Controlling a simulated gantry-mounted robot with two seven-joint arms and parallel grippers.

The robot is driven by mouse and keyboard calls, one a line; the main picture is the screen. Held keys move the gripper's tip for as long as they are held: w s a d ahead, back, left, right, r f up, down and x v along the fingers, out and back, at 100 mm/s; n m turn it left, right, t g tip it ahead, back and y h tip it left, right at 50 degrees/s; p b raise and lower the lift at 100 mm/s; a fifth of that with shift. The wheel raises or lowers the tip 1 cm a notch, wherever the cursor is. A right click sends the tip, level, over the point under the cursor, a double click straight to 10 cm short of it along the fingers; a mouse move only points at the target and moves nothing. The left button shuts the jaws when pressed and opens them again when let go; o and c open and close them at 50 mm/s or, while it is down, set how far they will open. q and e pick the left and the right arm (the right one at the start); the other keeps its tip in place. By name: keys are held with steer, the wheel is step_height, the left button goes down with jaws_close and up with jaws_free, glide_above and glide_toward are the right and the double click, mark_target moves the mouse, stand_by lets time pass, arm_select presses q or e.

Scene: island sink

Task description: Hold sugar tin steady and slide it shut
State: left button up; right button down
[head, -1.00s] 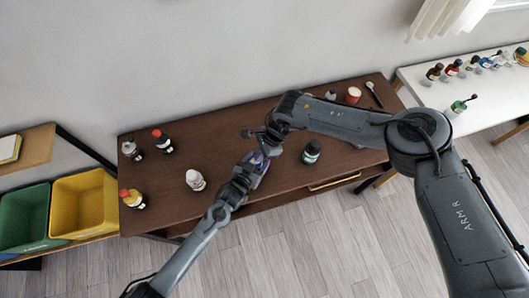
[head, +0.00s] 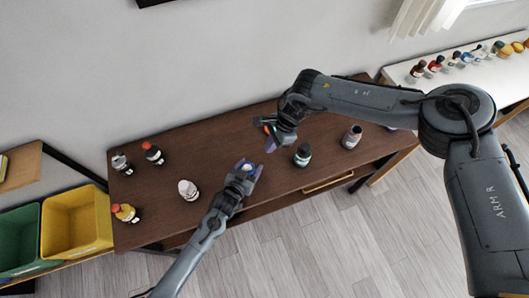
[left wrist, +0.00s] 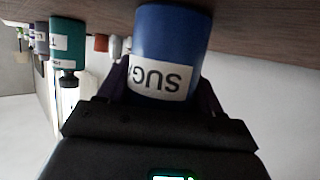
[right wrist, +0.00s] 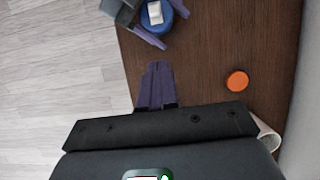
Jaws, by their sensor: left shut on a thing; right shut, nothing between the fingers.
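The blue sugar tin (left wrist: 170,50) has a white label with "SUG" legible, upside down in the left wrist view. My left gripper (head: 247,172) is shut around its sides. In the right wrist view the tin (right wrist: 178,8) shows a blue top with a white block-like part, cut by the frame edge; I cannot tell whether it is open or closed. My right gripper (right wrist: 156,72) is shut and empty, apart from the tin and above the table. It also shows in the head view (head: 270,144), beyond and right of the tin.
Red-capped bottles stand at the left. An orange round thing (right wrist: 237,80) lies near my right gripper. Bare tabletop lies between.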

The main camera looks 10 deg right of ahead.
mark_target(248, 166)
steer(key=a+f, duration=0.1)
steer(key=f, duration=0.1)
steer(key=a+f, duration=0.2)
steer(key=s+a+f, duration=0.1)
steer(key=f, duration=0.1)
steer(key=shift+a+f, duration=0.25)
steer(key=shift+a, duration=0.15)
steer(key=shift+s+a, duration=0.2)
steer(key=shift+a, duration=0.3)
stand_by(0.4)
steer(key=shift+s+a, duration=0.15)
steer(key=shift+a, duration=0.6)
steer(key=shift+d, duration=0.1)
